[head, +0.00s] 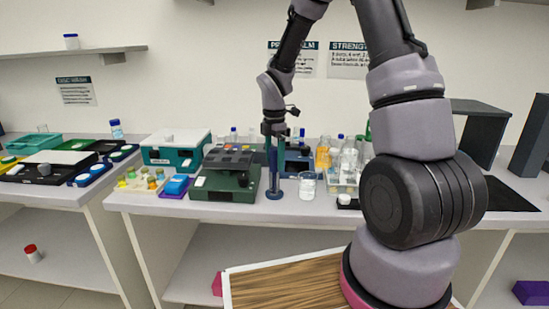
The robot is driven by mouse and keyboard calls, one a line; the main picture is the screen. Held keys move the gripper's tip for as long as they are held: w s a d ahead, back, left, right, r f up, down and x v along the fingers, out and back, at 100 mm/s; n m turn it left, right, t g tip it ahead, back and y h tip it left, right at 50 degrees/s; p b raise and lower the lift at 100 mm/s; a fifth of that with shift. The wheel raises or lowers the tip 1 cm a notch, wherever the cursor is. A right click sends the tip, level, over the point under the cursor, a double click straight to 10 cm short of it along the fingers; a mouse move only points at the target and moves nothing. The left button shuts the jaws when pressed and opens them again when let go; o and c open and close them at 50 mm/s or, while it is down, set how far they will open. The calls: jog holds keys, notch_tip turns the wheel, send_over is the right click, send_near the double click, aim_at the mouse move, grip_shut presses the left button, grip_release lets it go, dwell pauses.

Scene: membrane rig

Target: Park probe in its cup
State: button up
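My gripper (274,140) points down above the front part of the bench, in the middle of the head view. A slim dark blue upright piece (274,178) with a round blue foot (274,195) stands on the bench directly below it; it looks like the probe's cup. The gripper's fingers are small and dark and line up with this piece. I cannot make out the probe apart from the fingers and the blue upright, nor whether the fingers are closed on it.
A dark green instrument (226,180) stands just left of the blue upright. A glass beaker (307,186) stands close on its right. Bottles (347,160) in a tray and a small dark dish with a white top (344,200) are farther right. A teal-and-white box (175,147) stands left.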

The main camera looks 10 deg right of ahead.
notch_tip(320, 180, up, 11)
jog(key=shift+f, duration=0.2)
jog(key=shift+r, duration=0.1)
jog(key=shift+r, duration=0.15)
jog(key=s+d+r+m+t+y, duration=0.1)
jog(key=s+d+r+m+t, duration=0.2)
jog(key=s+r+m, duration=0.5)
jog(key=s+d+r+m+t+y, duration=0.1)
jog(key=s+r+m+t, duration=0.3)
jog(key=s+r+m, duration=0.5)
jog(key=shift+s+d+m, duration=0.9)
jog(key=shift+s+m, duration=1.75)
jog(key=shift+m, duration=1.55)
